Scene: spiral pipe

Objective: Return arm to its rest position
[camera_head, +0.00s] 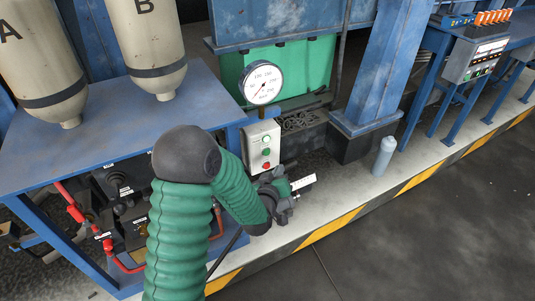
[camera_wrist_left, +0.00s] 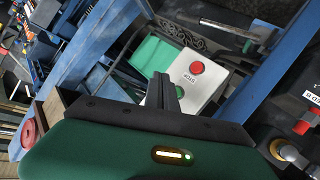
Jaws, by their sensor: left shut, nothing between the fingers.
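My left arm comes in from the bottom left in a green ribbed sleeve and bends at a dark elbow. My left gripper (camera_head: 287,190) is in front of the control box (camera_head: 262,146), low and slightly to its right. In the left wrist view the gripper's dark fingers (camera_wrist_left: 165,88) are together and empty, with the light grey box (camera_wrist_left: 205,78) just beyond them. The box has a red button (camera_wrist_left: 197,68); a green button is partly hidden by the fingers. I cannot tell whether the fingers touch the box. My right gripper is not in view.
A blue bench (camera_head: 105,128) carries tanks marked A (camera_head: 38,55) and B (camera_head: 150,45). A round gauge (camera_head: 262,82) stands above the box. A blue pillar (camera_head: 372,75) and grey cylinder (camera_head: 383,157) are to the right. The dark floor (camera_head: 440,225) at the right is clear.

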